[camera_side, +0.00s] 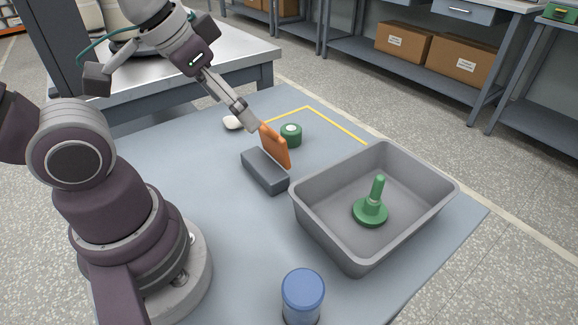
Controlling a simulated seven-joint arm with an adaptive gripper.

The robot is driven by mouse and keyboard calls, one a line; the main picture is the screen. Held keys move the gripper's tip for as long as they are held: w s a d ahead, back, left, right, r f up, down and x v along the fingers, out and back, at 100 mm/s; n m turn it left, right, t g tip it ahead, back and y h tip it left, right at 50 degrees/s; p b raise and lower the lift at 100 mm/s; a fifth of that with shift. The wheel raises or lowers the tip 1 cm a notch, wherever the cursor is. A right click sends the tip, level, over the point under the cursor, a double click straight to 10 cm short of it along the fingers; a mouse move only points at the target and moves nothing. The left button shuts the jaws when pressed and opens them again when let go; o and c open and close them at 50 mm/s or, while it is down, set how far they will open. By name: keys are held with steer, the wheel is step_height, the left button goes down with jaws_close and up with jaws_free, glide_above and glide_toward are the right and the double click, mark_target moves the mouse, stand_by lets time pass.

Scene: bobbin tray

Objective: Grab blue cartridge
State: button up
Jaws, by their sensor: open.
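The blue cartridge (303,290) is a short cylinder with a lighter blue top. It stands upright near the front edge of the grey-blue work surface, partly cut off by the bottom of the picture. My gripper (254,128) is far from it, toward the back of the surface. My gripper is open, with its fingertips at the upper edge of an orange plate (276,147). I cannot tell whether they touch the plate. The plate stands tilted at a dark grey block (265,171).
A grey tray (334,242) at the right holds a green peg with a round base (371,208). A green spool (291,135) and a small white object (233,123) are near the plate. A yellow line (337,125) marks the back. The surface between block and cartridge is clear.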

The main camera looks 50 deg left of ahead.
steer(key=m+g, duration=0.6)
steer(key=m, duration=1.2)
glide_above(303, 300)
steer(key=w, duration=0.1)
step_height(303, 300, down, 8)
steer(key=shift+w+a+f, duration=0.1)
steer(key=shift+a+f, duration=0.05)
steer(key=shift+f, duration=0.1)
steer(key=shift+m, duration=0.3)
steer(key=f, duration=1)
steer(key=shift+a+f, duration=0.1)
steer(key=shift+a, duration=0.3)
steer(key=c, duration=1.3)
